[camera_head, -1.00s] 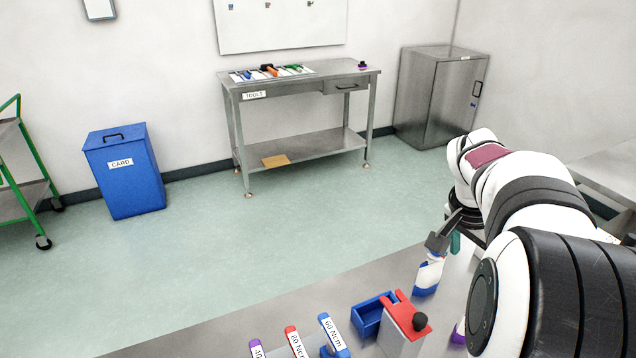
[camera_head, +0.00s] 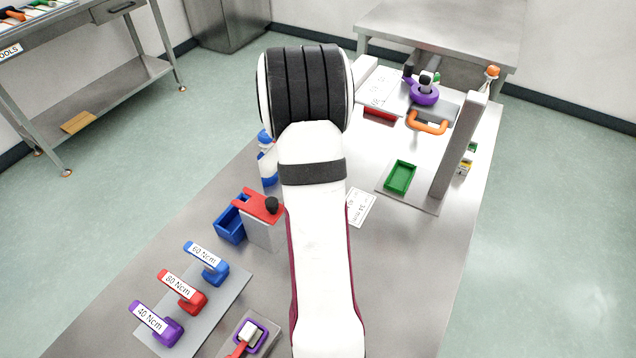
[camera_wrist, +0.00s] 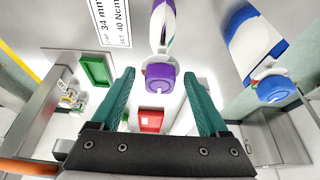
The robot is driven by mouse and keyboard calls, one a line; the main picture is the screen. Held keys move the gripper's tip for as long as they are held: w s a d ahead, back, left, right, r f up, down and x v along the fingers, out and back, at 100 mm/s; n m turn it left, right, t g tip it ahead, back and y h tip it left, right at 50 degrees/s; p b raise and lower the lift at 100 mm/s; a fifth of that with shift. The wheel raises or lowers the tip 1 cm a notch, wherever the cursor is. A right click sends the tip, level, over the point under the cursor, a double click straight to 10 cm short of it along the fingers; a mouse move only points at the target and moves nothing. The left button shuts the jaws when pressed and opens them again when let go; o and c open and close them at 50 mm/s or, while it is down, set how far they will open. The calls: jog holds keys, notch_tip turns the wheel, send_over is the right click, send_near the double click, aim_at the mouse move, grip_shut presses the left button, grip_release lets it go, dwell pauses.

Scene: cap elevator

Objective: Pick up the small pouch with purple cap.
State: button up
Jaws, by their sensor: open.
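The small pouch with the purple cap (camera_wrist: 161,78) shows in the wrist view. Its white and purple body runs to the top edge and its cap points down the picture. My gripper (camera_wrist: 158,74) has teal fingers spread wide, one on each side of the cap in the picture. I see no contact, and the depth between them is hard to tell. In the head view my arm covers the gripper, and I cannot make out the pouch there.
A blue-capped pouch (camera_wrist: 258,45) is at the right in the wrist view; it also shows beside my arm in the head view (camera_head: 267,168). A red-topped block (camera_head: 264,215), torque handles (camera_head: 182,292), a green tray (camera_head: 400,178) and an upright post (camera_head: 458,145) occupy the bench.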

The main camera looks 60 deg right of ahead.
jog(key=shift+f, duration=0.15)
grip_shut()
dwell(1.3)
